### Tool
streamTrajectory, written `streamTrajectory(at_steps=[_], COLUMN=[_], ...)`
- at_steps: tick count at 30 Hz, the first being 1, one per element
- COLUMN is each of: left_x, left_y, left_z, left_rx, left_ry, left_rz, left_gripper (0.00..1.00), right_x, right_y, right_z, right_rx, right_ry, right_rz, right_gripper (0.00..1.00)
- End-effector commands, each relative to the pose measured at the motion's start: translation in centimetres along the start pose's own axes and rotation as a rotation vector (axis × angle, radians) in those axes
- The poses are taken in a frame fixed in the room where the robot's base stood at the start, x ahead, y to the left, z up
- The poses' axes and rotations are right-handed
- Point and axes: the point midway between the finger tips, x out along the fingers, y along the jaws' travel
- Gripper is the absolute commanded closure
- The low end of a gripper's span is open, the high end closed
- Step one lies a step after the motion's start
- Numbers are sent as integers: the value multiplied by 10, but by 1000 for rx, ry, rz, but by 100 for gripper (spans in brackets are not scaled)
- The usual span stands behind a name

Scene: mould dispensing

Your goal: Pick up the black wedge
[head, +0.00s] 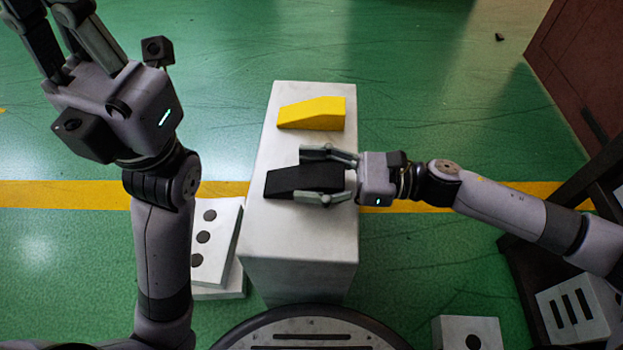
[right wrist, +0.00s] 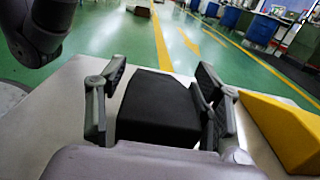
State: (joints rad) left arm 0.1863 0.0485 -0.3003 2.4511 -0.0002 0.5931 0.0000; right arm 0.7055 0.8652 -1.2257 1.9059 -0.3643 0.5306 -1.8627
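The black wedge (head: 290,181) lies on top of the white block (head: 300,240), its thin end pointing left in the head view. My right gripper (head: 312,175) comes in from the right with one finger on each side of the wedge. It is open, and a gap shows between the upper finger and the wedge in the head view. In the right wrist view the wedge (right wrist: 160,105) lies between the two fingers (right wrist: 160,85), closer to the right one. My left gripper (head: 45,15) is raised at the upper left, open and empty, its fingertips cut off by the frame edge.
A yellow wedge (head: 313,113) lies on the same block, beyond the black one, and shows at the right in the right wrist view (right wrist: 285,130). White blocks with black dots (head: 212,255) or bars (head: 575,310) are lower down. The green floor is largely clear.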

Motion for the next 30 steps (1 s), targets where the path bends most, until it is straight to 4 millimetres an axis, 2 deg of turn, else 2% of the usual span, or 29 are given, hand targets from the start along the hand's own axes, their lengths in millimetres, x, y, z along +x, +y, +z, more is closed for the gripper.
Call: streamTrajectory(at_steps=[2, 21, 30], left_x=[0, -1, 1], left_y=[0, 0, 0], left_z=[0, 0, 0], left_rx=[0, -1, 0], left_ry=[0, -1, 0], left_rz=[0, -1, -1], left_gripper=[100, 100, 100], right_x=[0, 0, 0], right_y=[0, 0, 0], right_z=[0, 0, 4], right_rx=[0, 0, -1], right_ry=[0, 1, -1], right_rz=[0, 0, 1], right_gripper=[47, 90, 90])
